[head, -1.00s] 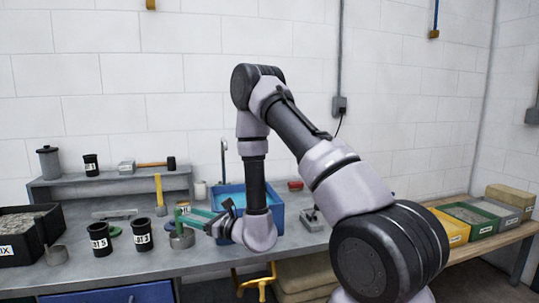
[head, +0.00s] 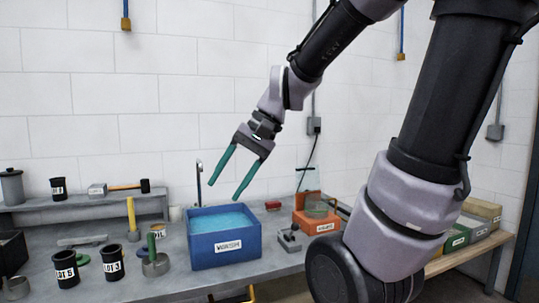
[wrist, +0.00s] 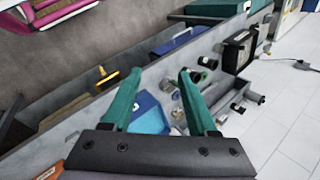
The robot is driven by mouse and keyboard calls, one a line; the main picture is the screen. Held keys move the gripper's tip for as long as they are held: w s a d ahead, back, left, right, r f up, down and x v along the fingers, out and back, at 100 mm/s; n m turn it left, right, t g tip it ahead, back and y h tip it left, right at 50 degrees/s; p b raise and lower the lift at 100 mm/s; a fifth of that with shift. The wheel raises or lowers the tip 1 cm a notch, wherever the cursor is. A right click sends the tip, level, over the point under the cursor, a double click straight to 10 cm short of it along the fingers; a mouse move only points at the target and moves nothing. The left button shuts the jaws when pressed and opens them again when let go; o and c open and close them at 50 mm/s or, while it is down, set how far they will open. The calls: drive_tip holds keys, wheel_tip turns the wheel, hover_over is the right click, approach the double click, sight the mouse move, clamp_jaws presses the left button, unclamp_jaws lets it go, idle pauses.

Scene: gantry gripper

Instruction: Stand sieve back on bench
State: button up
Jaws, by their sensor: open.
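The sieve, which I take to be the round grey metal cup with an upright green handle (head: 156,264), stands upright on the grey bench (head: 185,281). It is left of the blue wash tub (head: 224,254). My gripper (head: 225,190) is open and empty, raised above the tub, up and to the right of the sieve and well clear of it. Its two teal fingers point down and are spread apart; they also show in the wrist view (wrist: 158,75). The sieve is too small to pick out surely in the wrist view.
Two black lot cups (head: 66,271) and (head: 113,263) stand left of the sieve. A yellow-handled tool (head: 131,214) is behind it. An orange scale (head: 307,222) with a bowl is right of the tub. A raised shelf (head: 75,211) runs along the back.

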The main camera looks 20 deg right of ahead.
drive_tip(key=d+r+t+h, duration=0.4)
drive_tip(key=d+r+t, duration=0.1)
drive_tip(key=d, duration=0.4)
drive_tip(key=shift+s+n, duration=0.3)
drive_tip(key=shift+n, duration=0.1)
